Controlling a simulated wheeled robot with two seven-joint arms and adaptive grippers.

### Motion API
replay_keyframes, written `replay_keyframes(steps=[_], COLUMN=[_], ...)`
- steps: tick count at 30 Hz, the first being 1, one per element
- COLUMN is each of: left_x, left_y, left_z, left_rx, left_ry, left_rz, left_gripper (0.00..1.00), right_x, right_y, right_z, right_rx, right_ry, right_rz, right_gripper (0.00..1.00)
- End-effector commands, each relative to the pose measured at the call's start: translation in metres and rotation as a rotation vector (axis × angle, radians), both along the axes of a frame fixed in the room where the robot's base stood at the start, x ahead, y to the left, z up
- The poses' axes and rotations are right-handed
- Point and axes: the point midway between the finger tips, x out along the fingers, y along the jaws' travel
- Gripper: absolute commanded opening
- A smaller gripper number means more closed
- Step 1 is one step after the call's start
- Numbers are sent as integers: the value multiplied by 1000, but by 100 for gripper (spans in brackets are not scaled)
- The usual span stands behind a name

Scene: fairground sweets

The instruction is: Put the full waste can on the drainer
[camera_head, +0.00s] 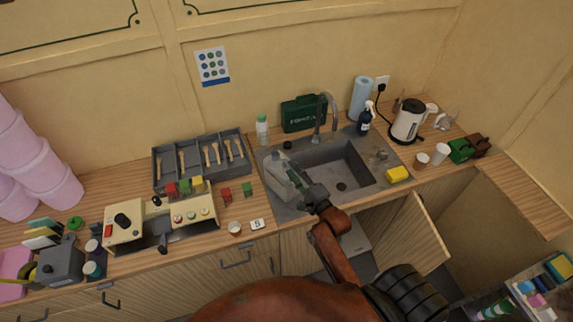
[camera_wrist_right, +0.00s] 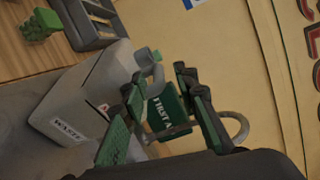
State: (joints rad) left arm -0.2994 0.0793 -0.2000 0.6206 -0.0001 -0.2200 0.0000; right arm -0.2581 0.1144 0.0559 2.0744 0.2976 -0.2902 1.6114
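The waste can (camera_head: 278,168), a grey jug with a white WASTE label, stands upright on the grey drainer (camera_head: 282,210), left of the sink basin. In the right wrist view the can (camera_wrist_right: 85,95) fills the left side, and a handle and cap show at its top. My right gripper (camera_head: 294,176) is at the can's right side. In the right wrist view its fingers (camera_wrist_right: 160,115) are apart. The can's body lies outside them, beside the left finger; I cannot tell whether they touch. The left gripper is not in view.
The tap (camera_head: 321,117) and green first-aid box (camera_head: 303,114) stand behind the sink. A cutlery tray (camera_head: 203,160) lies to the left. A yellow sponge (camera_head: 398,174) is at the sink's right. A cupboard door (camera_head: 418,238) hangs open below.

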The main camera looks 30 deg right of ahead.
Motion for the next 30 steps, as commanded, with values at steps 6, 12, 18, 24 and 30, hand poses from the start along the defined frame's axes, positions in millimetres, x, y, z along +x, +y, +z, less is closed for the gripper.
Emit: replay_keyframes(steps=[6, 12, 18, 24, 30], left_x=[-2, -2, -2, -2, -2], left_y=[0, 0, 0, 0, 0], left_z=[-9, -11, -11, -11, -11], left_rx=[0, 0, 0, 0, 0], left_ry=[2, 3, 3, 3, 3], left_rz=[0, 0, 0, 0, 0], left_gripper=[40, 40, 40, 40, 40], right_x=[-41, -57, -59, -59, -59], right_y=[1, 2, 2, 1, 1], right_z=[-1, 2, 2, 2, 2], right_rx=[-1, -1, -1, -1, -1], right_ry=[1, -1, -1, -1, -1], right_rz=[0, 1, 1, 1, 1], right_gripper=[28, 28, 28, 28, 28])
